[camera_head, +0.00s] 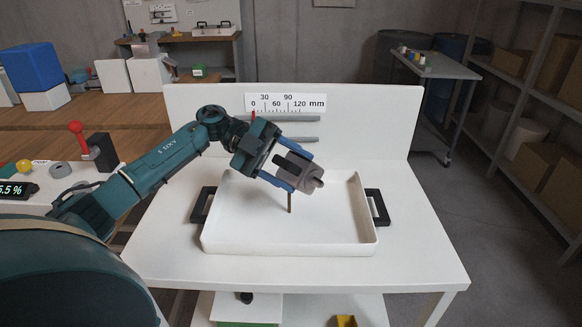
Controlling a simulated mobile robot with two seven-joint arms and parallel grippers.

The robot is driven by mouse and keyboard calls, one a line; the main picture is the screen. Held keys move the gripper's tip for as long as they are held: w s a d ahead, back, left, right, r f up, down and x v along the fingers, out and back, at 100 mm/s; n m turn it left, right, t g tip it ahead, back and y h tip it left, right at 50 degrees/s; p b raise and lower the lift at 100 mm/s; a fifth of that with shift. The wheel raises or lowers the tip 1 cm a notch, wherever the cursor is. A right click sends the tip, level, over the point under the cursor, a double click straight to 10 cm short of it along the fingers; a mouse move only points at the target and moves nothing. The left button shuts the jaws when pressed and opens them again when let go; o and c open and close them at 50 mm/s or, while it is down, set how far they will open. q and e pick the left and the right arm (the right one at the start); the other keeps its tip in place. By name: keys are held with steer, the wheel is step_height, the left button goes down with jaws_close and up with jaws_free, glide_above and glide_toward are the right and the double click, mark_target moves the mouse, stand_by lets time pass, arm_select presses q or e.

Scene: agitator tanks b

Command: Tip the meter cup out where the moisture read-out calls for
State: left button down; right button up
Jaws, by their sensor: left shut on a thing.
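My left gripper (292,172) is over the white tray (230,237) and is shut on a grey-brown cup-like thing (310,182), which looks like the meter cup. The cup is strongly tilted; its mouth and inside are hard to make out. A thin brown vertical strand (290,203) shows below the cup and reaches toward the tray floor. The tray floor otherwise looks bare. The moisture read-out (13,189) at the left edge is partly cut off and shows "5.5 %" at its visible end. My right gripper is not in view.
The tray has black side handles and stands on a white table (420,250). A backboard (385,115) with a mm scale (286,102) rises behind it. A red-knobbed lever (77,130) stands on the left bench. Table space right of the tray is clear.

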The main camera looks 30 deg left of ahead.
arm_select(q)
steer(key=shift+f, duration=0.15)
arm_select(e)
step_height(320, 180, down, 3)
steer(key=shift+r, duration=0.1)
arm_select(q)
steer(key=shift+w+a+h, duration=0.1)
steer(key=shift+a+h, duration=0.15)
steer(key=shift+h, duration=0.35)
steer(key=shift+a+h, duration=0.1)
steer(key=shift+h, duration=0.2)
steer(key=shift+r+y+p, duration=0.35)
steer(key=shift+y+p, duration=0.15)
steer(key=shift+d+f+y+p, duration=0.25)
steer(key=shift+d+y+p, duration=0.2)
steer(key=shift+y+p, duration=0.15)
steer(key=shift+d+r+y+p, duration=0.15)
steer(key=shift+r+y+p, duration=0.4)
steer(key=shift+p, duration=0.6)
steer(key=y+p, duration=0.1)
steer(key=r+y+p, duration=0.1)
steer(key=p, duration=0.1)
steer(key=shift+s+d+m, duration=0.25)
steer(key=shift+d+m, duration=0.05)
steer(key=shift+d, duration=0.1)
steer(key=shift+d+f+p, duration=0.1)
steer(key=shift+p, duration=0.45)
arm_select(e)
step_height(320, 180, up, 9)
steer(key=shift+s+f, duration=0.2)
